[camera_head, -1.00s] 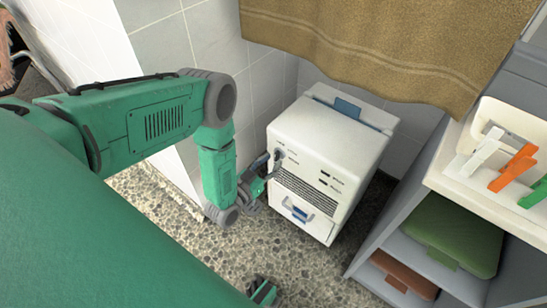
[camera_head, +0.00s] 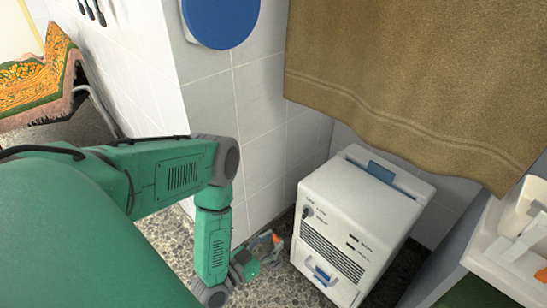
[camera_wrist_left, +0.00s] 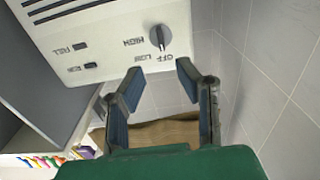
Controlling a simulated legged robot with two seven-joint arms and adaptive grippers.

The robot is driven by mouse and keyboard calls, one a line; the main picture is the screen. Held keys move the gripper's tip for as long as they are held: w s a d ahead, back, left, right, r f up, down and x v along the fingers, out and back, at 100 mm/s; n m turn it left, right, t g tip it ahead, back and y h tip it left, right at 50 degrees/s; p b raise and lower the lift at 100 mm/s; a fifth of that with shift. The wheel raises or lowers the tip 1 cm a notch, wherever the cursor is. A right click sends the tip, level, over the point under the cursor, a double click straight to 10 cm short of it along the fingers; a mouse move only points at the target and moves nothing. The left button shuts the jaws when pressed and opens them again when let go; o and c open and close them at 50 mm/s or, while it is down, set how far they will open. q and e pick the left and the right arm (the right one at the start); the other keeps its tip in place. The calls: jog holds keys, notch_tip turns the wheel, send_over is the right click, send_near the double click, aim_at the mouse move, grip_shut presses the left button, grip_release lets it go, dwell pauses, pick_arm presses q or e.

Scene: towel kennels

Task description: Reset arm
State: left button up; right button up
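My left gripper (camera_head: 268,246) hangs at the end of my bent green arm, left of a white appliance (camera_head: 352,207). In the left wrist view its two fingers (camera_wrist_left: 160,80) are apart with nothing between them. The appliance's dark knob (camera_wrist_left: 160,37), by the words OFF, LOW and HIGH, lies just beyond the fingertips and looks untouched. The knob (camera_head: 308,211) also shows on the appliance's front in the head view. My right gripper is not in view.
A brown towel (camera_head: 415,80) hangs above the appliance. A tiled wall (camera_head: 262,130) stands behind my left arm, with a blue round object (camera_head: 220,18) on it. A shelf with pale items (camera_head: 528,225) is at the right. A patterned cloth (camera_head: 40,80) is at far left.

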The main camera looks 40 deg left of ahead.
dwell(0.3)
pick_arm(q)
jog(key=s+d+r+g+h+p, duration=0.1)
jog(key=s+d+r+g+p, duration=0.3)
jog(key=d+r+g+p, duration=0.4)
jog(key=s+a+r+g+y+p, duration=0.1)
jog(key=s+a+r+g, duration=0.1)
jog(key=s, duration=0.4)
jog(key=s+a+r+g+y+p, duration=0.1)
jog(key=s+r+g+p, duration=0.1)
jog(key=s+r+g, duration=0.3)
jog(key=shift+s+a+r+g+y, duration=0.3)
jog(key=shift+s+a+g, duration=0.1)
jog(key=shift+s+g, duration=0.75)
